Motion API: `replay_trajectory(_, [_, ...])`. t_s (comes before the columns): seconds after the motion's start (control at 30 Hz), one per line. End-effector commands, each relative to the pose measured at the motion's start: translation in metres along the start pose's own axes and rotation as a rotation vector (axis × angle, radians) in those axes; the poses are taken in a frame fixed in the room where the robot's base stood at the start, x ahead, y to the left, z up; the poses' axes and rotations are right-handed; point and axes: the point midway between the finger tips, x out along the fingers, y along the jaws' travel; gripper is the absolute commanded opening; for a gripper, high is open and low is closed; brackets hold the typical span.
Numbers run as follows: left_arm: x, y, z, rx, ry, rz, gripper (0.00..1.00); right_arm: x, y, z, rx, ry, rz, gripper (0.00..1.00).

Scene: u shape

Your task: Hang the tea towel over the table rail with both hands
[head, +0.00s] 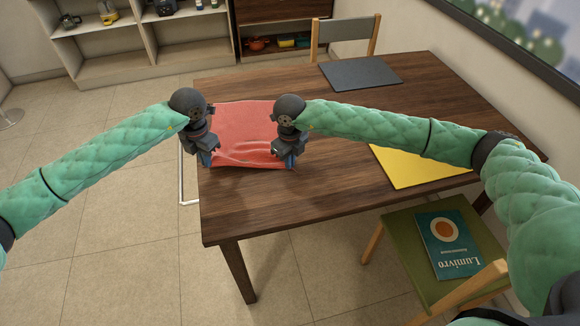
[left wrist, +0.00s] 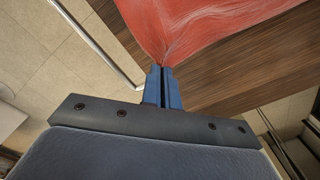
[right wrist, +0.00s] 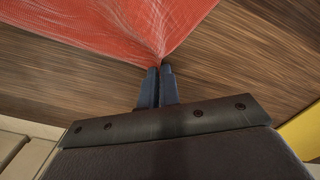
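The red tea towel (head: 245,124) lies over the left end of the wooden table, with a raised fold along its near side. My left gripper (head: 206,160) is shut on the towel's near left corner; in the left wrist view the red cloth (left wrist: 205,30) gathers to a point between the blue fingertips (left wrist: 164,70). My right gripper (head: 290,162) is shut on the near right corner; in the right wrist view the cloth (right wrist: 120,25) bunches at the fingertips (right wrist: 160,68). The metal rail (head: 183,180) runs along the table's left end, partly hidden by my left arm.
The wooden table (head: 300,205) has a grey mat (head: 360,73) at the back and a yellow mat (head: 420,168) at the right. A green chair (head: 400,228) with a book (head: 449,244) stands at the near right side. Shelves (head: 120,45) stand behind. Floor left of the table is clear.

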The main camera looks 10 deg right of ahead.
Motion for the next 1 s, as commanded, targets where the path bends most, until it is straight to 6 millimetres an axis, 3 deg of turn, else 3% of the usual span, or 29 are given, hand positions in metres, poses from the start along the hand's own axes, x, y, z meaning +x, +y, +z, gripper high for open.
replay_trajectory(0.33, [0.0,0.002,-0.001,-0.002,0.001,0.002,0.0,-0.001,-0.002,-0.002,0.002,0.005,-0.002,0.0])
replay_trajectory(0.73, [0.0,0.001,-0.001,-0.002,0.001,0.002,0.0,-0.044,-0.001,-0.001,0.001,0.002,-0.001,0.0])
replay_trajectory(1.0, [0.0,0.001,0.0,-0.001,0.001,0.001,0.0,-0.049,-0.001,-0.001,0.001,0.002,-0.001,0.0])
